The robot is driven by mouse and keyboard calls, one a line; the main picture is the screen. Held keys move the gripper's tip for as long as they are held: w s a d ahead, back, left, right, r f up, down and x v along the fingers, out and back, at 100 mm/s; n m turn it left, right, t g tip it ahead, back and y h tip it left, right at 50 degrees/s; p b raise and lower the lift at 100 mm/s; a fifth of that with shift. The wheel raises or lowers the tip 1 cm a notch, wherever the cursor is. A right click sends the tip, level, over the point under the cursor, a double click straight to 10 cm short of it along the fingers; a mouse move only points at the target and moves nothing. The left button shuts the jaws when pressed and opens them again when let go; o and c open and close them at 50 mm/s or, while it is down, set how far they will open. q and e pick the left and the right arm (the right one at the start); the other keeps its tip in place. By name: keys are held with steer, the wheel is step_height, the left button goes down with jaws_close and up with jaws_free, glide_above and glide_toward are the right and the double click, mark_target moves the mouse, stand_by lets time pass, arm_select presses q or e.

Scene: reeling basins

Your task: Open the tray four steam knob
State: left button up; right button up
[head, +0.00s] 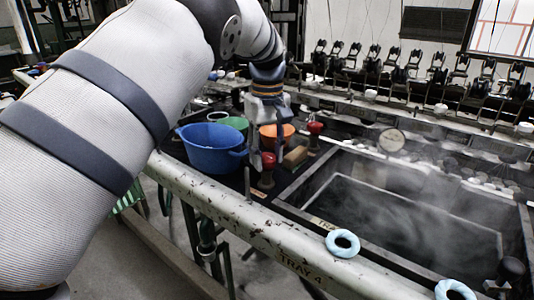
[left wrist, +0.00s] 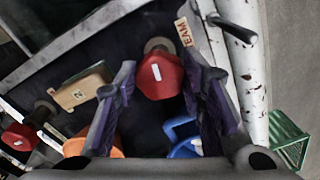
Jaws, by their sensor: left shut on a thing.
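My left gripper (head: 263,150) reaches down from above to a red knob (head: 266,161) at the near left corner of the steaming basin. In the left wrist view, my left gripper (left wrist: 160,105) has one finger on each side of the red knob (left wrist: 158,75), shut on it. A label ending in "EAM" (left wrist: 185,32) sits beside this knob. A second red knob (head: 315,128) stands farther back and also shows in the left wrist view (left wrist: 20,136). The front rail carries the marking "TRAY 4" (head: 300,268). My right gripper is not in view.
A blue tub (head: 210,158), a green bowl (head: 236,123) and an orange bowl (head: 276,137) stand left of the basin (head: 400,215). A tan block (head: 295,156) lies between the two knobs. Light blue rings (head: 342,243) sit on the rail. Steam blurs the basin.

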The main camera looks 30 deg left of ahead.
mark_target(268, 157)
arm_select(q)
steer(key=shift+n, duration=0.9)
steer(key=o, duration=1.1)
steer(key=shift+o, duration=0.2)
step_height(268, 157, up, 12)
